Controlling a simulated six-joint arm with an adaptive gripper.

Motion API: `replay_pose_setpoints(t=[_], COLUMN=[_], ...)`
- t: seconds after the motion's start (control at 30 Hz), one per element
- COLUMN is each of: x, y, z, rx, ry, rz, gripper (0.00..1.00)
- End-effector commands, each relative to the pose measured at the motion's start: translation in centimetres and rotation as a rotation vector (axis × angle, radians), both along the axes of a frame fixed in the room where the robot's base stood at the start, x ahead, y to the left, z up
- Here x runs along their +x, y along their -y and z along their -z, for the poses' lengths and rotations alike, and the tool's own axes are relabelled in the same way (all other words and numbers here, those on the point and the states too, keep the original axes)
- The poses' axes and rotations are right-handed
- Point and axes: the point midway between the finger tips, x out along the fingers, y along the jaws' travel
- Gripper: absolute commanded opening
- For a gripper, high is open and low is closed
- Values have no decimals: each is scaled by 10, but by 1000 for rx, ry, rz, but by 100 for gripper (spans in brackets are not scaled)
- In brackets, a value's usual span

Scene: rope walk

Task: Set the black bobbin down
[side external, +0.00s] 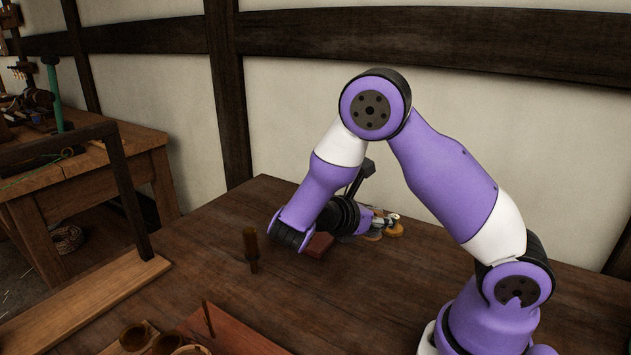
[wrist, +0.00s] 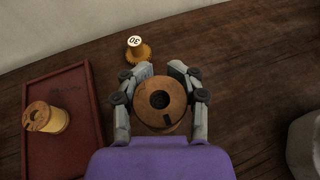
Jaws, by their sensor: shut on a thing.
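My gripper (wrist: 160,72) is shut on a bobbin (wrist: 161,100), one finger on each side of it. The bobbin shows a round brown wooden end with a dark centre hole and a small black mark. Its winding is hidden under this end, so I cannot see its thread colour. In the side external view my gripper (side external: 382,220) is low over the far part of the table, partly hidden by my wrist. I cannot tell whether the held bobbin touches the table.
A dark red tray (wrist: 84,149) lies left of my gripper, holding a yellow-wound bobbin (wrist: 46,118). A yellow bobbin with a numbered white label (wrist: 135,46) stands just beyond my fingers. A grey object (wrist: 304,145) is at right. Bare table (wrist: 240,75) lies between.

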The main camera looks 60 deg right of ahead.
Motion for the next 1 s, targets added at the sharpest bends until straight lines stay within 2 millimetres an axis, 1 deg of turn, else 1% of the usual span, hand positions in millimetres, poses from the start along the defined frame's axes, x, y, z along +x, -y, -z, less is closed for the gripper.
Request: replay_pose_setpoints(t=[0.03, 0.13, 0.17, 0.27, 0.3, 0.4, 0.5, 0.6, 0.77, 0.83, 1.0], x=[1, 9, 14, 39, 51, 80, 98, 109, 124, 131, 152], y=[0, -4, -6, -19, -27, -53, -75, -93, -118, -130, -150], z=[-9, -23, -28, -47, -55, -77, -96, -112, -138, -152, -180], rx=[0, 1, 1, -1, 0, -2, -3, -4, -3, -3, -3], ry=[5, 6, 6, 7, 8, 11, 11, 12, 13, 16, 8], rz=[-4, -67, -107, -312, -418, -688, -888, -1032, -1216, -1290, -1401], gripper=[2, 2, 2, 1, 1, 0, 0, 0, 0, 0, 0])
